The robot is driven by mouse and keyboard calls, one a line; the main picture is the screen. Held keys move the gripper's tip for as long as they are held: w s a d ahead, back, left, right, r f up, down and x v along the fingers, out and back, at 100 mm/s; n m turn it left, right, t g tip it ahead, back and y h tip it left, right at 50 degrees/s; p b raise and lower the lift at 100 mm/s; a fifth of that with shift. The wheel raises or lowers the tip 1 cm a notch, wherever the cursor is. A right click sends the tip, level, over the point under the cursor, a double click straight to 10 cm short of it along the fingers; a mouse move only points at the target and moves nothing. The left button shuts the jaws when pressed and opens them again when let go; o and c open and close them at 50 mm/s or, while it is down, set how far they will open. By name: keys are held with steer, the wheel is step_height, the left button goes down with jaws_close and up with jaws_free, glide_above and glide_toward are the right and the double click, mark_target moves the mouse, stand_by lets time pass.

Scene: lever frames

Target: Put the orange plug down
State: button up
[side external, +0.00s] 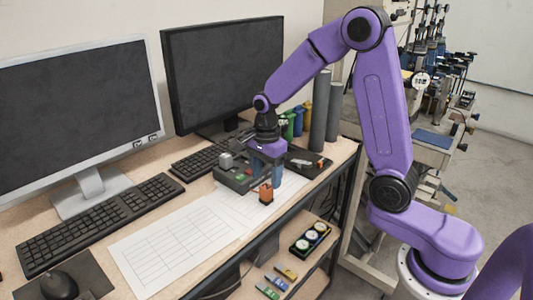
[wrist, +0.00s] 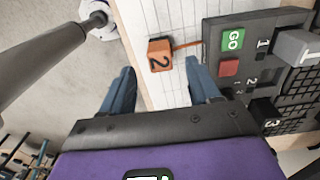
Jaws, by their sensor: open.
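The orange plug (side external: 266,193), a small block marked "2", sits at the table's front edge by the printed sheet, just in front of a dark device box (side external: 236,178). In the wrist view the plug (wrist: 160,55) lies between and slightly beyond my fingertips, with an orange cord running from it towards the box (wrist: 226,20). My gripper (wrist: 161,68) is open, its two blue fingers apart with a gap on each side of the plug. In the side view my gripper (side external: 266,170) points down close to the plug and hides part of the box.
The box has a green "GO" button (wrist: 233,40), a red button (wrist: 229,67) and a grey lever (wrist: 295,45). A printed sheet (side external: 180,232) covers clear table to the left. Grey cylinders (side external: 320,110) stand behind. A lower shelf (side external: 300,262) holds small items.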

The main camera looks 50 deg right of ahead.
mark_target(266, 189)
step_height(266, 189, up, 8)
steer(key=s+a+f+n, duration=0.1)
steer(key=s+n, duration=1.3)
steer(key=n, duration=0.1)
steer(key=s+a+f+n, duration=0.1)
steer(key=s+a+n, duration=0.1)
steer(key=s+n, duration=1.1)
steer(key=n, duration=0.2)
steer(key=shift+s+a+f+n, duration=0.15)
steer(key=shift+s+f+n, duration=0.15)
steer(key=shift+s+f, duration=0.05)
